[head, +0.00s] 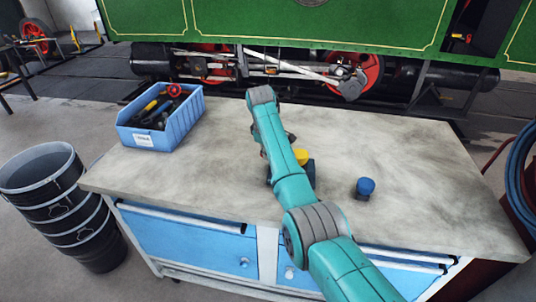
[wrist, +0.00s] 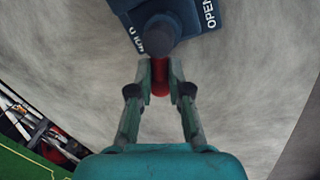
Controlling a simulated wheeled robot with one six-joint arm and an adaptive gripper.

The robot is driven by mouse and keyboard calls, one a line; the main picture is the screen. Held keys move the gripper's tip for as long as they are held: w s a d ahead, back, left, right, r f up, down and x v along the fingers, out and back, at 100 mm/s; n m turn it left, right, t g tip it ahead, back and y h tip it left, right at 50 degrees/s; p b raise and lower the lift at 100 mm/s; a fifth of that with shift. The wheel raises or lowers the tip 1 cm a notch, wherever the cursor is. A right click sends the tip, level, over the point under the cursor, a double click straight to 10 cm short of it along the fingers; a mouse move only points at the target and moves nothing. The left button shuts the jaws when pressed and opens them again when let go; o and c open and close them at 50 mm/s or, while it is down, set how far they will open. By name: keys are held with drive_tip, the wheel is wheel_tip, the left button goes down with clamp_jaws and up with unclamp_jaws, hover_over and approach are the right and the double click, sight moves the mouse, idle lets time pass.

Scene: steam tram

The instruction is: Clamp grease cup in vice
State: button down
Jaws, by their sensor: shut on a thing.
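In the wrist view my gripper (wrist: 160,84) is shut on a red handle-like piece (wrist: 160,70). The piece lies in line with a dark round knob (wrist: 158,36) on a dark blue block, which I take to be the vice (wrist: 205,14). White lettering on it reads "OPEN" on the right; the left word is partly hidden. In the head view my arm hides the gripper and most of the vice. A yellow part (head: 301,156) shows beside the arm above dark blue. A small blue-topped dark cup (head: 365,188) stands upright right of the arm; I cannot tell which is the grease cup.
A blue bin (head: 160,118) of tools stands at the bench's left back. The worktop (head: 420,150) is otherwise clear, mainly on the right. Black buckets (head: 60,200) stand on the floor at left. The green tram (head: 300,25) is behind the bench, and a blue hose (head: 520,165) hangs at right.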

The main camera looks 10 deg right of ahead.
drive_tip(key=shift+w+d+r+m+g+h, duration=0.1)
drive_tip(key=shift+w+m+h, duration=0.1)
drive_tip(key=shift+m, duration=0.65)
drive_tip(key=shift+w+d+f+m+g+h, duration=0.1)
drive_tip(key=shift+w+d+m, duration=0.1)
drive_tip(key=shift+m, duration=0.7)
drive_tip(key=shift+w+d+r+m+g+h, duration=0.1)
drive_tip(key=shift+w+m, duration=0.1)
drive_tip(key=shift+m, duration=0.65)
drive_tip(key=c, duration=1.1)
unclamp_jaws()
drive_tip(key=v, duration=1.2)
drive_tip(key=shift+w, duration=0.1)
